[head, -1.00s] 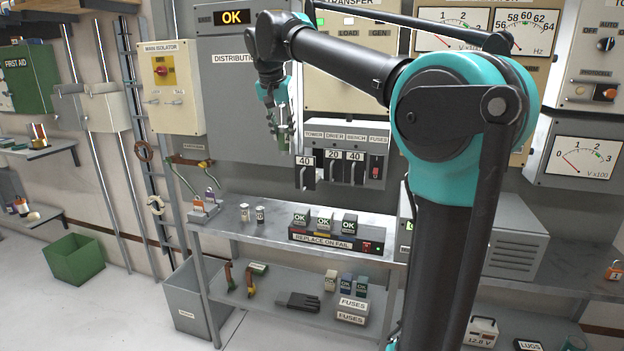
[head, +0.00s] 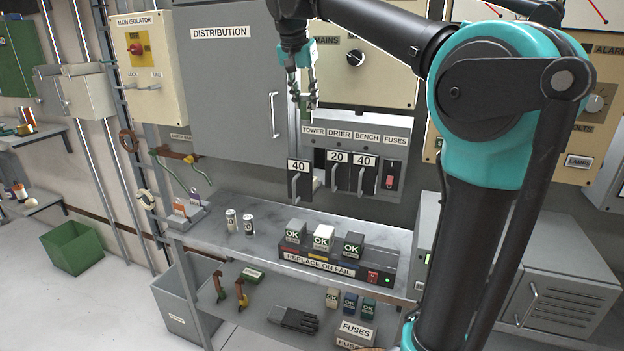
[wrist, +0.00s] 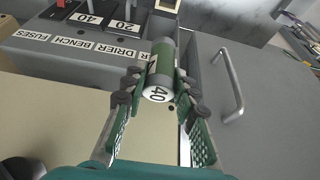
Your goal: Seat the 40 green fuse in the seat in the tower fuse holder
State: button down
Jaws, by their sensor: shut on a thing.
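My gripper (wrist: 155,95) is shut on the 40 green fuse (wrist: 161,62), a green cylinder with a pale end cap marked 40. In the head view my gripper (head: 304,92) holds it just above the TOWER label (head: 314,131), in front of the panel. The fuse is small and partly hidden by the fingers there. The tower fuse holder, with a black carrier marked 40 (head: 299,181), is at the left end of the fuse row. Its carrier sits lower and farther forward than its neighbours. The seat itself is not clearly visible.
The drier carrier (head: 336,175) and bench carrier (head: 364,177) stand to the right. The grey distribution cabinet, with its handle (head: 273,115), is at the left. Below, a bench holds two pale fuses (head: 240,221) and a tester (head: 337,262) with several OK blocks.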

notch_tip(320, 180, down, 20)
jog(key=shift+r, duration=0.1)
dwell(0.5)
jog(key=c, duration=1.2)
grip_release()
jog(key=shift+f, duration=0.2)
jog(key=v, duration=1.2)
jog(key=shift+r, duration=0.2)
